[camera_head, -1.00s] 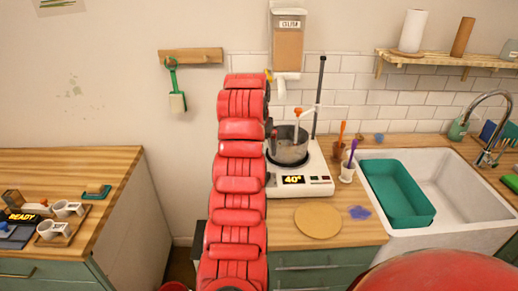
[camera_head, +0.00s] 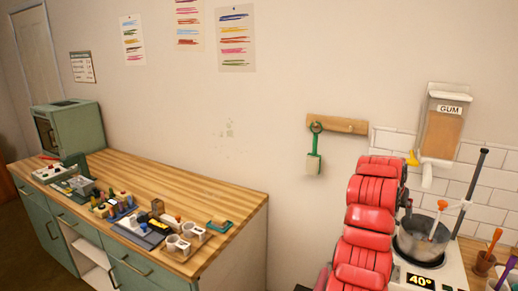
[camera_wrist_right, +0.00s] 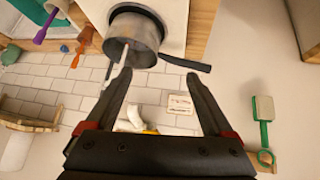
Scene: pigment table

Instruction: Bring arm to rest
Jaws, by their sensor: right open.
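A red segmented arm (camera_head: 365,215) of mine stands raised in the head view, just left of the metal pot (camera_head: 420,240). In the right wrist view my right gripper (camera_wrist_right: 158,77) is open, with nothing between its fingers. The pot also shows in that view (camera_wrist_right: 135,35), beyond the fingertips. The gripper cannot be made out clearly in the head view, where the red arm links stand in front of it. My left gripper is in neither view.
The pot stands on a white hot plate (camera_head: 445,279) reading 40°. A wooden counter (camera_head: 140,170) at left holds cups, small bottles and a green machine (camera_head: 68,130). Open floor lies between the counters.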

